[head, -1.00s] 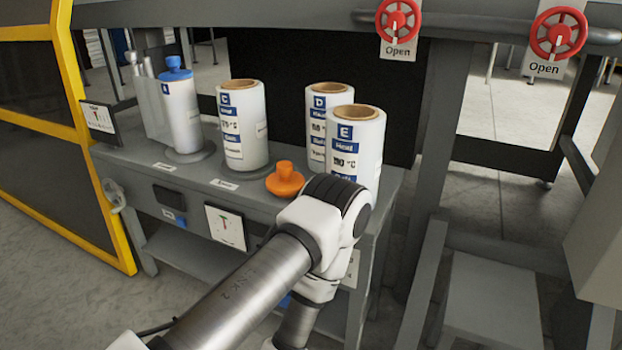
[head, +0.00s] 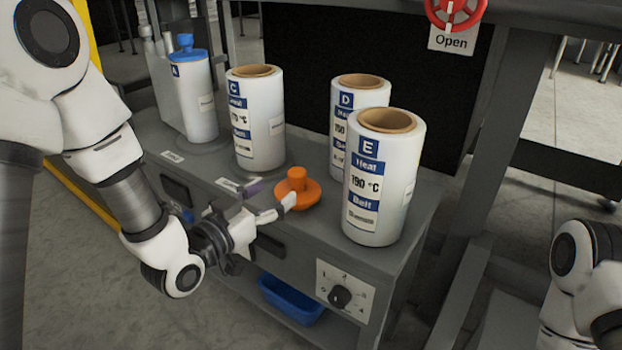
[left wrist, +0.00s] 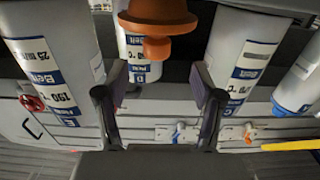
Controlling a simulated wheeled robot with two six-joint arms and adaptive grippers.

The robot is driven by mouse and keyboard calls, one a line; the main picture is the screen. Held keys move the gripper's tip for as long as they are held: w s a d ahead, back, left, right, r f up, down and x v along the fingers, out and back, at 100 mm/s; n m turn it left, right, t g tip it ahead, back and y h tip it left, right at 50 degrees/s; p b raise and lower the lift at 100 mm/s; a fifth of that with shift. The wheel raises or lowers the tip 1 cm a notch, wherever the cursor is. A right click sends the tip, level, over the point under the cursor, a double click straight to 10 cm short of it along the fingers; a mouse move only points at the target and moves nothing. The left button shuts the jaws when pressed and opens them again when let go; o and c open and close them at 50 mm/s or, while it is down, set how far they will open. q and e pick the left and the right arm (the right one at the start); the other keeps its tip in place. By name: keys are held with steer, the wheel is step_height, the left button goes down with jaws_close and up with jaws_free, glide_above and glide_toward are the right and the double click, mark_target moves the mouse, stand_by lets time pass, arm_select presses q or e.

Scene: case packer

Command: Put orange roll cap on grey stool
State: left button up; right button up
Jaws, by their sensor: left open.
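The orange roll cap (head: 297,190), a round disc with a knob on top, sits on the grey bench near its front edge, left of roll E. My left gripper (head: 270,198) is open at the front edge of the bench, its fingers pointing at the cap, one fingertip close to or touching its near side. In the left wrist view the cap (left wrist: 157,22) is beyond the open fingers (left wrist: 160,98), not between them. A grey flat surface, probably the grey stool (head: 508,325), shows partly at the lower right. Of my right arm only links show at the right edge.
White film rolls C (head: 257,125), D (head: 345,110) and E (head: 380,190) stand behind and beside the cap. A roll with a blue cap (head: 190,95) stands further left. A dial panel (head: 342,298) and a blue bin (head: 291,299) are on the bench's front and lower shelf.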

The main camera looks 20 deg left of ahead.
mark_target(291, 177)
arm_select(q)
steer(key=x, duration=0.2)
steer(key=b+x, duration=0.1)
steer(key=x, duration=0.2)
steer(key=r+b+x, duration=0.1)
steer(key=x, duration=0.1)
steer(key=shift+w+d, duration=0.25)
steer(key=shift+d, duration=0.05)
jaws_close()
